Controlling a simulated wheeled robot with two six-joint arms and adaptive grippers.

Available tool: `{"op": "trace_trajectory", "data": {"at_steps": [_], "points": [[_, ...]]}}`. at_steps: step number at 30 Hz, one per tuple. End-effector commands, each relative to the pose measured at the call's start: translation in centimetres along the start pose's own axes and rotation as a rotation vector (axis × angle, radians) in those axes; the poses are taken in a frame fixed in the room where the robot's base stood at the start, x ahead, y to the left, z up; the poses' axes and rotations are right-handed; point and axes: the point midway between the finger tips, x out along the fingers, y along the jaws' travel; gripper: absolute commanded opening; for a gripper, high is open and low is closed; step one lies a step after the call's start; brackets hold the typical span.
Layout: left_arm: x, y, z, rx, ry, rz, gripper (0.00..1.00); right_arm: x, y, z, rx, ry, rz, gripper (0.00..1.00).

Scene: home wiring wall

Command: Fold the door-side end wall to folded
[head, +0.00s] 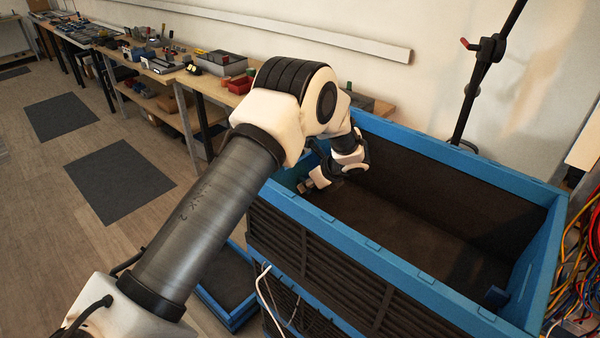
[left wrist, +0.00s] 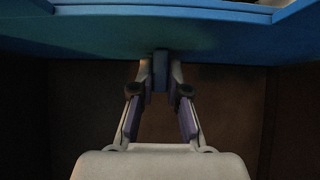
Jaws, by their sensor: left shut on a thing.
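A big blue crate (head: 395,262) with dark inner panels stands open at the right in the head view. Its far long wall, near long wall and right end wall (head: 540,262) stand upright. The left end wall is mostly hidden behind my left arm, so its tilt is hard to judge. My left gripper (head: 304,187) reaches down inside the crate at that left end. In the left wrist view a broad blue wall (left wrist: 225,48) spans the top. My left gripper (left wrist: 160,75) is shut on a small blue tab (left wrist: 160,68) below this wall's edge. My right gripper is not in view.
The crate stands on another crate, with a white cable (head: 265,290) hanging in front. A low blue tray (head: 243,312) lies on the floor. A cluttered workbench (head: 215,80), a black stand (head: 478,85) and coiled cables (head: 585,250) are nearby. The floor at left is open.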

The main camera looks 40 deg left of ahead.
Motion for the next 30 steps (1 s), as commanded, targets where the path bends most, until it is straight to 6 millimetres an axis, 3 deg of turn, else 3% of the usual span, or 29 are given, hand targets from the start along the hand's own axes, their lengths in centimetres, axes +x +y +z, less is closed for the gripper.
{"op": "trace_trajectory", "data": {"at_steps": [14,30], "points": [[-0.3,-0.2,0.1,-0.001,-0.002,-0.005,0.00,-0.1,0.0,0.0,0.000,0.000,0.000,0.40],[-1.9,-0.2,-1.1,0.000,-0.002,-0.005,0.00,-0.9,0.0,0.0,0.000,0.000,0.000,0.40]]}}
